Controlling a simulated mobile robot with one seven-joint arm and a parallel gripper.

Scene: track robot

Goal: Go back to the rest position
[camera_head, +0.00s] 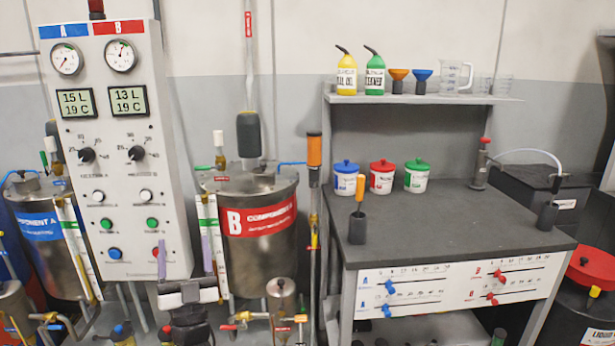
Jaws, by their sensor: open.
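My gripper (184,246) is at the lower left of the head view, in front of the control panel's lower right corner and the steel tank B. Its two purple-faced fingers point up and stand well apart. The gap between them is empty, so the gripper is open and holds nothing. The dark wrist below it runs toward the bottom edge of the picture.
The control panel (123,170) and tank B (262,250) stand behind my gripper. Valves and pipes crowd the space below. At right, a grey workbench (450,225) carries three lidded tubs and an orange-handled tool (359,190). A shelf above holds bottles, funnels and jugs.

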